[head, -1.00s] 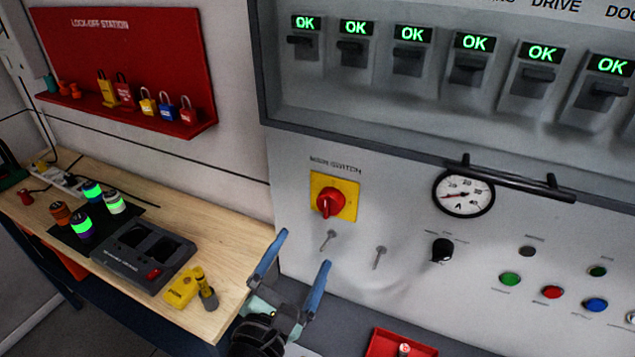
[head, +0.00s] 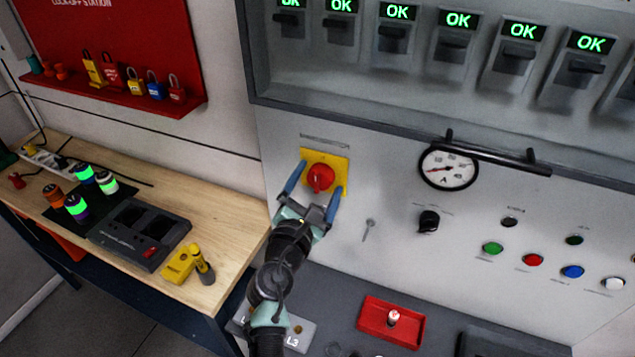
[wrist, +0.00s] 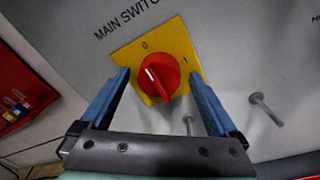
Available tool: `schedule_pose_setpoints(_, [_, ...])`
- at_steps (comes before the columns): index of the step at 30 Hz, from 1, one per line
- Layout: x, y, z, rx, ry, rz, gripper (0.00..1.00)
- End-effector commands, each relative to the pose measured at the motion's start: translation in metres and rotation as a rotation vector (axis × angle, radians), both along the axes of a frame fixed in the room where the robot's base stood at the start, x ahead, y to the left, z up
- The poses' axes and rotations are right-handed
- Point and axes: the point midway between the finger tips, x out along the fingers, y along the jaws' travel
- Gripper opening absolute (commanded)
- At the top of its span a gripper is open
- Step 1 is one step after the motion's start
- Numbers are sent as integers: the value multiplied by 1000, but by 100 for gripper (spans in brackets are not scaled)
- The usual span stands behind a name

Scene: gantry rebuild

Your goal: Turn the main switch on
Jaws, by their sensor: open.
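The main switch is a red rotary knob (head: 320,178) on a yellow plate (head: 343,161) on the grey panel. In the wrist view the knob (wrist: 159,76) sits under the words "MAIN SWITCH", and the yellow plate (wrist: 178,44) bears the marks 0 and I. The knob's white line points up and left, toward the 0. My gripper (head: 315,189) is open, its two blue fingers either side of the knob. In the wrist view my gripper (wrist: 158,75) shows gaps between both fingers and the knob. I cannot tell how far the fingertips are from the panel.
Two metal pegs stick out below the switch; one peg (head: 368,229) shows right of my gripper. A round gauge (head: 448,167), a black bar handle (head: 490,168) and a black knob (head: 428,221) are to the right. A red tray (head: 375,337) lies below.

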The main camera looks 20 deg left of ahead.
Motion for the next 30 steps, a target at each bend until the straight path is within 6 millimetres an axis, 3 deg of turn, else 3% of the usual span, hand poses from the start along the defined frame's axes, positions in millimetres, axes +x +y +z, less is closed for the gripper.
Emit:
schedule_pose_setpoints(7, [1, 0, 0, 1, 0, 0, 96])
schedule_pose_setpoints(21, [0, 0, 0, 1, 0, 0, 11])
schedule_pose_setpoints(30, [0, 0, -2, 38, -1, 0, 10])
